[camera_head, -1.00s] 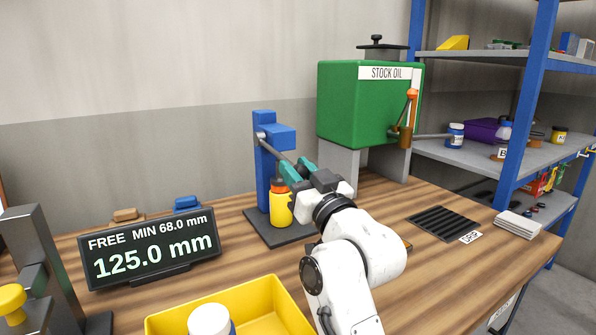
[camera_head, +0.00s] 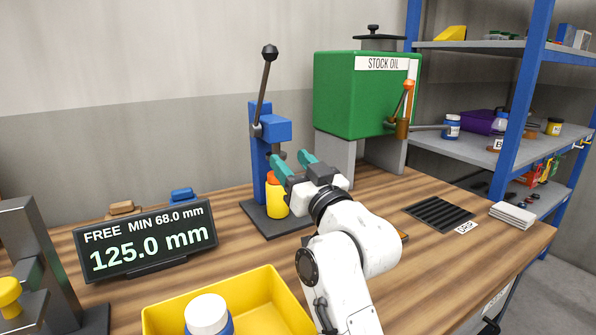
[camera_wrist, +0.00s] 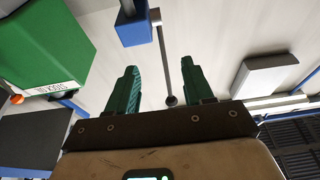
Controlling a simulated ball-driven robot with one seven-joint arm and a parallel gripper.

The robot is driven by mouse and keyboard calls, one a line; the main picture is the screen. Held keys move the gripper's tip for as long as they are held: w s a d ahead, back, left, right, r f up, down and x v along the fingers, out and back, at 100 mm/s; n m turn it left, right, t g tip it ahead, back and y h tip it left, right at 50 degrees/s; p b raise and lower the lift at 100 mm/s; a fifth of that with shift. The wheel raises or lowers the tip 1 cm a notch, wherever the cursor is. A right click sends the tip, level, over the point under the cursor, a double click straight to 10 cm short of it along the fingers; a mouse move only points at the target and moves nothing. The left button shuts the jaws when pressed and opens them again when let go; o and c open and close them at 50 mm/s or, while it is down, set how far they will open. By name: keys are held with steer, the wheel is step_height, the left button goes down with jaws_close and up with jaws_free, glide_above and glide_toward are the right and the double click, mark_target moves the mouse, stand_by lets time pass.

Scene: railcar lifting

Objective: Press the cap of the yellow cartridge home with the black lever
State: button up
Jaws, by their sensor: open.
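The blue press (camera_head: 259,150) stands on a dark base plate. Its black lever (camera_head: 265,85) points up, slightly tilted right, with a round black knob on top. The yellow cartridge (camera_head: 277,202) stands upright under the press head. Its orange-red cap (camera_head: 270,178) is partly hidden by my gripper, so how deep it sits cannot be told. My gripper (camera_head: 291,157) is open and empty, with teal fingers just right of the press, well below the knob. In the wrist view, the lever's knob (camera_wrist: 171,100) appears between the fingers, beyond them.
A display (camera_head: 150,243) reads 125.0 mm at the left. A yellow bin (camera_head: 255,285) with a white-capped jar is in front. The green stock oil tank (camera_head: 350,100) stands behind right. A dark grate (camera_head: 440,217) lies on the bench at the right.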

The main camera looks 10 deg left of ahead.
steer(key=v, duration=1)
steer(key=shift+s+d, duration=0.2)
steer(key=shift+s, duration=0.05)
steer(key=shift+f, duration=0.15)
